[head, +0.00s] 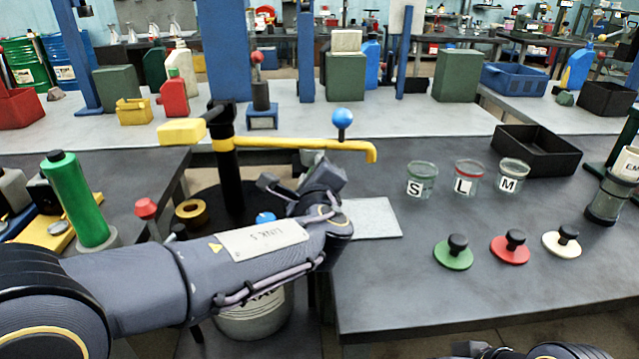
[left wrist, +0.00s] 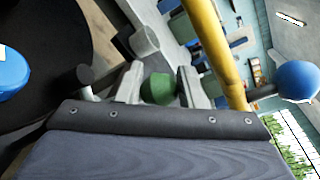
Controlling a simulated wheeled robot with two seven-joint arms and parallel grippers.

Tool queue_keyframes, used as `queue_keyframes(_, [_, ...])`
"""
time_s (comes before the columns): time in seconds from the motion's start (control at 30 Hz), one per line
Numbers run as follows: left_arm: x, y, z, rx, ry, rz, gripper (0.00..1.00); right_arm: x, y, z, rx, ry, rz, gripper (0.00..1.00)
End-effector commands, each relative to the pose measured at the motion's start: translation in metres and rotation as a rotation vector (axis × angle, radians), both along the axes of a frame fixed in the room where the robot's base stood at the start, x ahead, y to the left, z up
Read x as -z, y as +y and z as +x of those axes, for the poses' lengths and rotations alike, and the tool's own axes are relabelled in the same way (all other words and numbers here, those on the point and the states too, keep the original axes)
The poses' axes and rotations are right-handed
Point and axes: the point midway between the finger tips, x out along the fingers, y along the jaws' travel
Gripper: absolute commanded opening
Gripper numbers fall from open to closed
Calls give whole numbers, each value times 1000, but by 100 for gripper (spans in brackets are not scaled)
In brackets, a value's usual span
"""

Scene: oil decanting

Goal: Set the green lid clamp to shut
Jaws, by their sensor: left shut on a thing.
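My left gripper (head: 316,165) reaches in beside the black column, just under the yellow bar. In the left wrist view its two pale fingers (left wrist: 160,82) are shut on a rounded green knob (left wrist: 159,90), which looks like the green lid clamp's handle. In the head view the gripper and arm hide this knob, and I cannot tell the clamp's setting. My right arm shows only as dark parts at the bottom right edge; its jaws cannot be made out.
The yellow bar (head: 300,144) with a blue ball (head: 342,118) stands close above the left gripper. A blue knob (head: 265,217) is beside my forearm. Cups marked S (head: 422,180), L (head: 468,178) and M (head: 513,176) stand on the right table behind green, red and white lids.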

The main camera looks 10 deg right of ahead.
Motion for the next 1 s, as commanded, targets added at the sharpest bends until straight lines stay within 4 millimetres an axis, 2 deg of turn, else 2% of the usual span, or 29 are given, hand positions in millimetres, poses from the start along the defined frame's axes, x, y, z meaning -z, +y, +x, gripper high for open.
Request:
queue_keyframes(0.03, [12, 6, 2, -11, 17, -4, 0, 7, 0, 0, 0, 0, 0, 36])
queue_keyframes(0.33, [11, 11, 2, -9, 29, -66, 0, 19, 0, 0, 0, 0, 0, 36])
queue_keyframes(0.8, [11, 10, 2, -5, 32, -76, 0, 19, 0, 0, 0, 0, 0, 36])
queue_keyframes(0.83, [11, 10, 2, -4, 33, -76, 38, 19, 0, 0, 0, 0, 0, 36])
queue_keyframes(0.97, [9, 10, 2, -3, 30, -77, 55, 19, 0, 0, 0, 0, 0, 36])
queue_keyframes(1.0, [8, 9, 2, -2, 29, -78, 55, 19, 0, 0, 0, 0, 0, 36])
